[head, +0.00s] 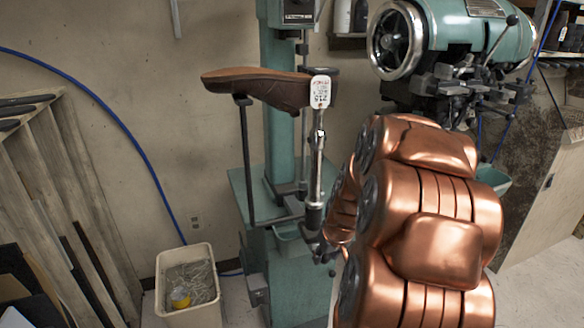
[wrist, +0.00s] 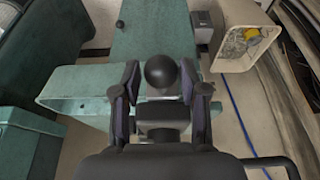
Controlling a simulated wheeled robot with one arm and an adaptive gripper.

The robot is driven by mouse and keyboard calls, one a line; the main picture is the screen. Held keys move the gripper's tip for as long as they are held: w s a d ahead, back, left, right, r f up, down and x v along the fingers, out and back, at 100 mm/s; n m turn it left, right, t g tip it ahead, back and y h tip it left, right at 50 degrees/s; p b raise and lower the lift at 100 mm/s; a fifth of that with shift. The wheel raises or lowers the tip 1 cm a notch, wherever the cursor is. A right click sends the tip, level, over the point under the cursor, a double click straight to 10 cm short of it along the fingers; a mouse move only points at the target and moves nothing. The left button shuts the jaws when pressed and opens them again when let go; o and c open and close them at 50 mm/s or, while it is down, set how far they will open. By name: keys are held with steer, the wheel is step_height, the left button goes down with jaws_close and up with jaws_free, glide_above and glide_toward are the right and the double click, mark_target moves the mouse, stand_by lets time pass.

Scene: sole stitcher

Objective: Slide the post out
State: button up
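A teal stitching machine (head: 283,145) stands against the wall. A brown shoe (head: 262,85) lies on its upper supports. A slim dark upright post (head: 246,155) is under the shoe's left part, and a shiny metal post (head: 317,165) with a white tag stands to the right. I cannot tell which post the task means. In the wrist view, a round black knob (wrist: 161,71) lies between the fingers of my gripper (wrist: 159,82). The fingers are open, one on each side, with small gaps to the knob. In the head view my arm partly hides the gripper.
A beige bin (head: 188,288) with scraps stands on the floor at left; it also shows in the wrist view (wrist: 222,48). A blue hose (head: 125,125) hangs along the wall. Wooden boards (head: 60,190) lean at far left. Another teal machine (head: 450,28) is at upper right.

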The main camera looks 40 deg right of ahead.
steer(key=o, duration=0.4)
steer(key=shift+o, duration=0.2)
steer(key=v, duration=0.7)
steer(key=shift+w+r+p, duration=0.15)
steer(key=shift+w+p, duration=0.05)
steer(key=shift+p, duration=0.1)
stand_by(0.5)
steer(key=s+a+r+n+g+y+p, duration=0.1)
steer(key=a+r+p, duration=0.15)
steer(key=a, duration=0.65)
steer(key=s+a+r+n+g+y+p, duration=0.15)
steer(key=a+r, duration=0.25)
steer(key=a, duration=0.5)
steer(key=s+a+r+n+g+h+p, duration=0.1)
steer(key=s+a+r+g+p, duration=0.2)
steer(key=s+a, duration=0.8)
steer(key=s+r+p, duration=0.1)
steer(key=s+r, duration=0.1)
steer(key=s, duration=0.1)
steer(key=shift+a+n, duration=0.2)
steer(key=shift+n, duration=0.15)
